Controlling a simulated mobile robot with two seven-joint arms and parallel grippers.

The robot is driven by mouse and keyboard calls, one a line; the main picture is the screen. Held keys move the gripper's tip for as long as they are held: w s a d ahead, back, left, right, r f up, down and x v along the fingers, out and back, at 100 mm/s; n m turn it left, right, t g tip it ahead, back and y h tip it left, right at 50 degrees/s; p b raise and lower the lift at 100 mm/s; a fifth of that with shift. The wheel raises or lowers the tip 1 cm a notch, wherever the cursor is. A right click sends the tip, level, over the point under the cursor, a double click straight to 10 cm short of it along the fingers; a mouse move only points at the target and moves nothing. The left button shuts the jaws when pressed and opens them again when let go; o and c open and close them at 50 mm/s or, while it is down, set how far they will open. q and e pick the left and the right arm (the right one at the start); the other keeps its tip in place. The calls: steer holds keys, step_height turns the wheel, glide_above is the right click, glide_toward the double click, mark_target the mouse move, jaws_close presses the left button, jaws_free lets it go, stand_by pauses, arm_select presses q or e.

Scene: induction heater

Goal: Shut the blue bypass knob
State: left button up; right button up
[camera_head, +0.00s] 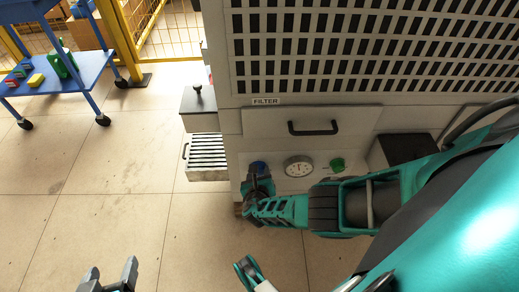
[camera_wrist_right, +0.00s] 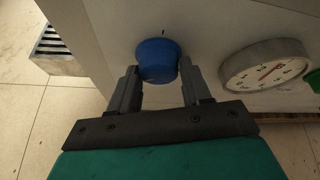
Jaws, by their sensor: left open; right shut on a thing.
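The blue bypass knob (camera_head: 258,168) is on the lower front panel of the machine in the head view, left of a round gauge. In the right wrist view the blue knob (camera_wrist_right: 158,60) sits between the fingers. My right gripper (camera_head: 256,184) is shut on the blue knob; its two fingers (camera_wrist_right: 158,80) flank the knob on the left and right. A small dark mark shows on the panel just above the knob. My left gripper (camera_head: 112,276) is open and empty at the bottom left of the head view, over the floor, far from the machine.
A round dial gauge (camera_head: 298,167) and a green knob (camera_head: 337,164) sit right of the blue knob. A filter drawer with a black handle (camera_head: 313,129) is above. A slatted box (camera_head: 207,152) juts out at left. A blue cart (camera_head: 62,84) stands far left; the floor between is clear.

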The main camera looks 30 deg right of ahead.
steer(key=shift+w+r+n, duration=0.1)
steer(key=shift+w+n, duration=0.15)
steer(key=shift+n, duration=0.05)
arm_select(q)
steer(key=shift+d+f, duration=0.1)
steer(key=shift+d, duration=0.1)
arm_select(e)
steer(key=shift+h, duration=0.5)
steer(key=shift+n, duration=0.4)
steer(key=o, duration=1.1)
steer(key=shift+c, duration=0.2)
arm_select(q)
steer(key=shift+w, duration=0.15)
steer(key=shift+a, duration=0.1)
arm_select(e)
steer(key=shift+s, duration=0.15)
